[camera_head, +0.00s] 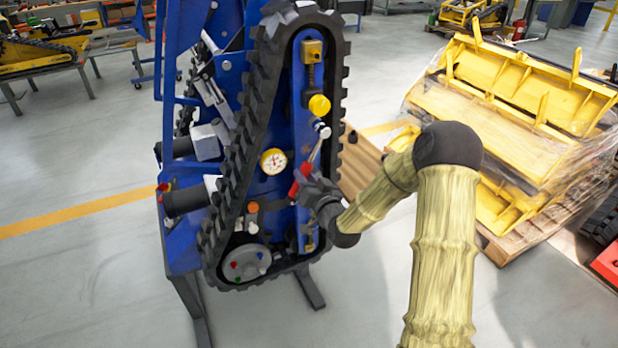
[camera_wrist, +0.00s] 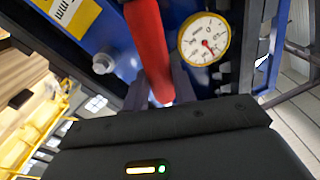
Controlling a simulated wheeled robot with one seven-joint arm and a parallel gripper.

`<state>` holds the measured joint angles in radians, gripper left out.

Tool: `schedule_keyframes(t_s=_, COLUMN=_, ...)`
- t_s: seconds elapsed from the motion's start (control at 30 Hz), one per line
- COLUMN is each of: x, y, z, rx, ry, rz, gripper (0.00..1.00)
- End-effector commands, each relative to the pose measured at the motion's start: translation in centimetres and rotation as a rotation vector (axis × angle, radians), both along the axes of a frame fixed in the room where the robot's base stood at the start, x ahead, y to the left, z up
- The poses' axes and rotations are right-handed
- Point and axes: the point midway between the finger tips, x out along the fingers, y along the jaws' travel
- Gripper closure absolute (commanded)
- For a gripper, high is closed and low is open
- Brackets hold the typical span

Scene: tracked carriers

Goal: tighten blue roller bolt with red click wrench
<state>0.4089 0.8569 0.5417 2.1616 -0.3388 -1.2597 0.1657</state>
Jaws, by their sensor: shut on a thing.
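My gripper (camera_head: 304,187) is in front of the carrier's blue side, shut on the red handle of the click wrench (camera_head: 294,190). In the wrist view the red handle (camera_wrist: 149,45) stands between the two dark fingers (camera_wrist: 160,92). In the head view a thin metal shaft slants up from the handle toward a silver-and-blue round end; whether this end touches the carrier is unclear. Low inside the track loop, a grey roller (camera_head: 245,275) bears small red, green and blue bolt heads. The blue roller bolt (camera_head: 261,256) sits at its upper right, apart from the wrench.
A black track (camera_head: 262,75) surrounds the blue side. A dial gauge (camera_head: 273,161), a yellow knob (camera_head: 319,105) and an orange knob (camera_head: 252,206) stick out near the wrench. A pallet (camera_head: 362,165) and yellow metal parts (camera_head: 520,90) stand at right. The floor in front is clear.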

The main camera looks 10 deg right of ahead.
Motion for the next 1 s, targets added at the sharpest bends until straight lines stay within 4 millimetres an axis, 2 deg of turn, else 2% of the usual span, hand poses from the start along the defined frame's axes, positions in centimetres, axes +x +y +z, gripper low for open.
schedule_keyframes(t_s=1.0, x=-0.4, y=1.4, z=0.9, rx=0.122, ry=0.038, rz=0.000, gripper=1.00)
